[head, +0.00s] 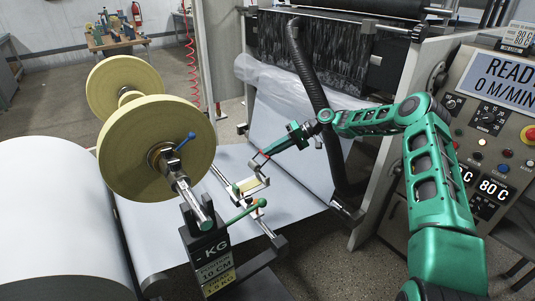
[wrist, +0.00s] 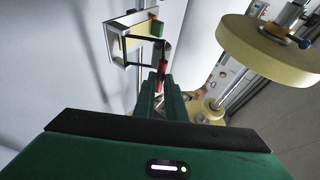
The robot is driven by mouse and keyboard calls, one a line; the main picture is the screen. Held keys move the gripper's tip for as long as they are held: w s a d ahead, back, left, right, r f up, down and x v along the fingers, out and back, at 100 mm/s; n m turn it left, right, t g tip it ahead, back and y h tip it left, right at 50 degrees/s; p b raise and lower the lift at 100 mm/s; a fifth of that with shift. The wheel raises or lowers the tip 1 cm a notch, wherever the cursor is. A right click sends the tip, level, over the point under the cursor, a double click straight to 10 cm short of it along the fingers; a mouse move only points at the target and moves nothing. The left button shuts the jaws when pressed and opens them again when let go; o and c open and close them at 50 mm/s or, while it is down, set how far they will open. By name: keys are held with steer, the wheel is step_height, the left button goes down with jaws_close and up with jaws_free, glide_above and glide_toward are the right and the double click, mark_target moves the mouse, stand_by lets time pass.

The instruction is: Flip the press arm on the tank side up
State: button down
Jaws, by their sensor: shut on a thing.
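The press arm (head: 250,183) is a light metal frame on the rail over the white sheet, right of the yellow reel. Part of it rises toward my gripper (head: 263,156), which reaches in from the right. In the wrist view the press arm (wrist: 122,38) is at the upper left, with a dark linkage and a red grip piece (wrist: 163,74). My gripper (wrist: 162,82) is shut on the red piece at the end of the press arm. The fingers partly hide that piece, and its exact seating is hard to tell.
The yellow reel (head: 177,160) stands left of the press arm. A green-handled lever (head: 245,212) is just below it. A black hose (head: 310,70) hangs behind my arm. The control panel (head: 490,120) is at right. A large white roll (head: 55,220) fills the lower left.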

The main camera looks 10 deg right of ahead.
steer(key=shift+w+d+f+m+g+y, duration=0.15)
steer(key=shift+d+f+y, duration=0.2)
steer(key=shift+d+y, duration=0.15)
steer(key=shift+w+d+f+m+g+y, duration=0.1)
steer(key=shift+d+f+m+g+y, duration=0.05)
steer(key=shift+d+f+y, duration=0.25)
steer(key=shift+d, duration=0.15)
steer(key=c, duration=1.8)
jaws_free()
steer(key=shift+w, duration=0.1)
steer(key=shift+r, duration=0.1)
steer(key=s+a+r, duration=0.2)
steer(key=a+r, duration=0.1)
steer(key=s+a+r, duration=0.2)
steer(key=a+r, duration=0.1)
steer(key=r, duration=0.1)
steer(key=s+a+r, duration=0.2)
steer(key=a+r, duration=0.1)
steer(key=a, duration=0.1)
steer(key=shift+s+r, duration=0.1)
steer(key=shift+r, duration=0.3)
